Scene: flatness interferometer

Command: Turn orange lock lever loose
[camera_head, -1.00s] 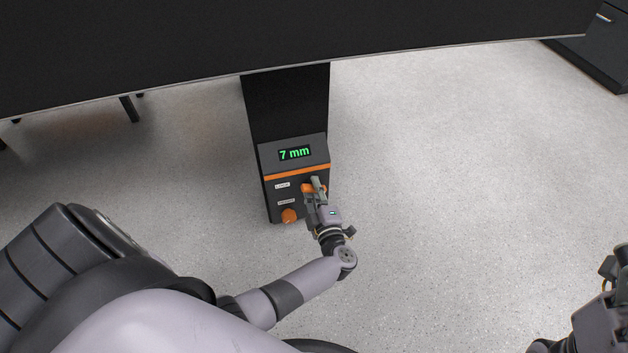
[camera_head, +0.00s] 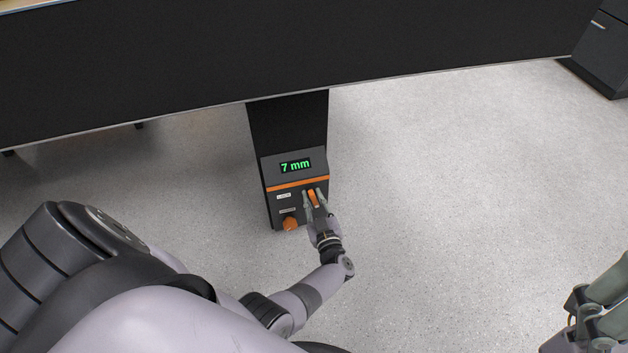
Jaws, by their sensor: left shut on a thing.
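The orange lock lever (camera_head: 313,198) is on the front of a dark control box and stands close to upright, tilted slightly. My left gripper (camera_head: 314,201) is shut on the lever, with one finger on each side of it. The gripper hides the lever's lower part. An orange round knob (camera_head: 290,224) sits lower left of the lever, apart from the gripper. My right gripper (camera_head: 590,310) is at the lower right edge, partly cut off, far from the box; its fingers cannot be made out clearly.
The control box (camera_head: 275,207) has a green display (camera_head: 295,166) reading "7 mm" and two small white labels. A dark cabinet (camera_head: 600,65) stands at the far right. Floor around is clear.

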